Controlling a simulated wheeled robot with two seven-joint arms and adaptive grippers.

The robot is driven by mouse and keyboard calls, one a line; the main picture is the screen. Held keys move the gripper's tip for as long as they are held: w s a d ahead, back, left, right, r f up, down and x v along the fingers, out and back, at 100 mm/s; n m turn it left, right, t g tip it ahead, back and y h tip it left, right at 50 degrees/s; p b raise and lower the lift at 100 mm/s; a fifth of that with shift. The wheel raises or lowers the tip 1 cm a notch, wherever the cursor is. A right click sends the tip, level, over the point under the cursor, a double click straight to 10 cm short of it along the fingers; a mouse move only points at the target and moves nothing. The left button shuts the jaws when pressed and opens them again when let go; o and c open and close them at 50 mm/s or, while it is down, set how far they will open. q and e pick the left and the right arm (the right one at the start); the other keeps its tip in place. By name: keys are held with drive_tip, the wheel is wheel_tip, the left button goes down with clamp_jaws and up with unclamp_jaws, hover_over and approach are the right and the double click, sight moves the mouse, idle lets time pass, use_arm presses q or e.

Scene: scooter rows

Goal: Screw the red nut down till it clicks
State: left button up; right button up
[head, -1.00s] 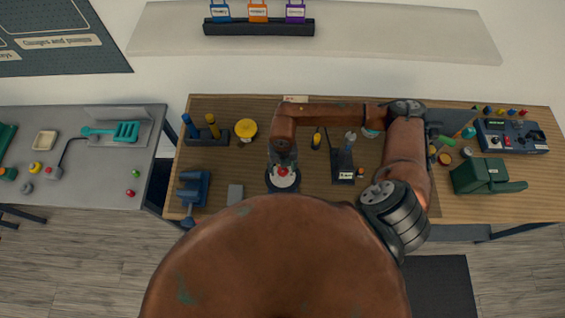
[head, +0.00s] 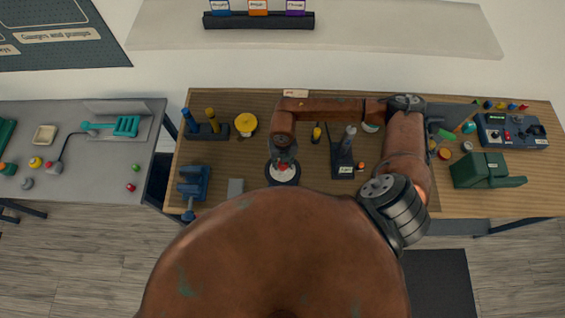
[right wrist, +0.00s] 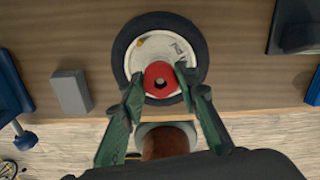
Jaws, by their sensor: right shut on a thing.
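In the head view the nut (head: 283,167) shows small under my right gripper (head: 284,160), on the same disc. My right gripper (right wrist: 160,84) is shut on the red nut, one green finger on each side. A hole shows in the nut's middle. A small brass-coloured piece (right wrist: 140,42) is on the disc's upper left. My left gripper is not in view.
A grey block (right wrist: 71,91) and a blue vise (head: 193,182) stand left of the wheel. A yellow round item (head: 245,123) is behind it. A black stand (head: 342,160) is to the right. A green case (head: 482,171) stands further right.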

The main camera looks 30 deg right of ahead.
sight(283, 165)
drive_tip(key=m+p, duration=0.1)
drive_tip(key=m, duration=0.2)
drive_tip(key=shift+m, duration=0.3)
drive_tip(key=o, duration=0.7)
drive_tip(key=shift+m, duration=0.4)
drive_tip(key=o, duration=0.5)
wheel_tip(283, 165, up, 12)
